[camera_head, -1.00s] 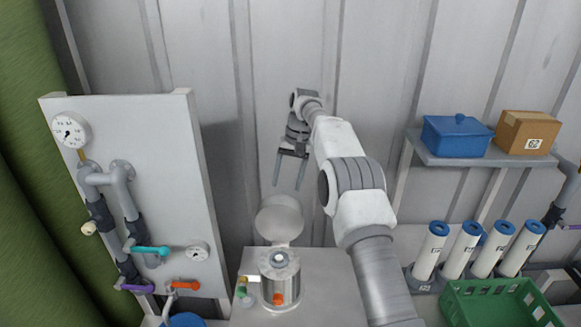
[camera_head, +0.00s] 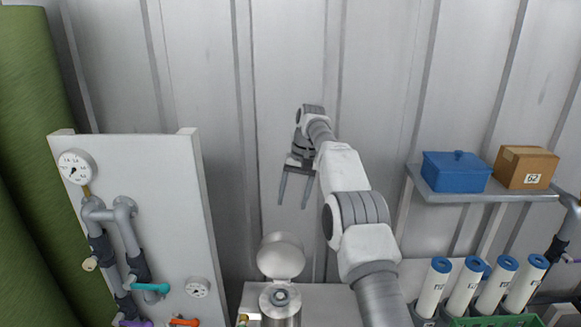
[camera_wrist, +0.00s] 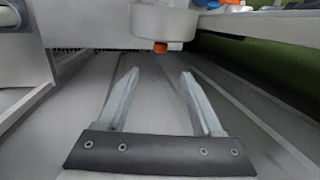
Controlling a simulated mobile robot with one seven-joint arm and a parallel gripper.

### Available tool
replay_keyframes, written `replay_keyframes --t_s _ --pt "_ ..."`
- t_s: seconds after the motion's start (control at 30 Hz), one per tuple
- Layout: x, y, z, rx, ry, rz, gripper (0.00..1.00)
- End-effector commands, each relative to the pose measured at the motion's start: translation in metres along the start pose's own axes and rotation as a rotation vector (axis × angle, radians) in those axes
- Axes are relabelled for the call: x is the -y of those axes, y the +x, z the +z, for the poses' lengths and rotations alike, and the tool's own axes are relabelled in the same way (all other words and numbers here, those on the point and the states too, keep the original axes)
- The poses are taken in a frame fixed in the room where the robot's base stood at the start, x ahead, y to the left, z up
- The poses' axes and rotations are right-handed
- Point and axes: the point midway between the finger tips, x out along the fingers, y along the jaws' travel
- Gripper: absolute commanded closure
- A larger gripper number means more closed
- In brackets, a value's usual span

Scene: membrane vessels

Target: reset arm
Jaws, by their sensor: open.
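My gripper (camera_head: 295,190) is open and empty, its two thin fingers pointing down in front of the grey ribbed wall. It hangs above a metal vessel (camera_head: 281,308) with a round lid (camera_head: 281,256) tilted up behind it. In the wrist view my gripper's fingers (camera_wrist: 165,95) are spread with nothing between them. An orange-tipped part (camera_wrist: 160,47) under a pale round body shows beyond the fingers.
A panel (camera_head: 150,210) with gauges, pipes and coloured valve handles stands at the left. A shelf (camera_head: 480,197) at the right holds a blue box (camera_head: 456,172) and a cardboard box (camera_head: 525,167). Several white blue-capped tubes (camera_head: 463,290) stand below, near a green crate (camera_head: 495,321).

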Motion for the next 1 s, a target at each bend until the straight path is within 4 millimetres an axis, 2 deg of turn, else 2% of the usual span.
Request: replay_keyframes --t_s 0.03,0.27,0.5,0.8,1.0 --pt "0.000 -0.013 0.003 -0.017 -0.002 0.002 0.32" --pt "-0.007 -0.071 0.033 -0.095 -0.014 0.024 0.32" --pt "-0.020 -0.119 0.082 -0.177 -0.026 0.048 0.32" --pt "-0.044 -0.152 0.163 -0.280 -0.039 0.081 0.32" --pt "-0.063 -0.155 0.224 -0.346 -0.049 0.104 0.32"
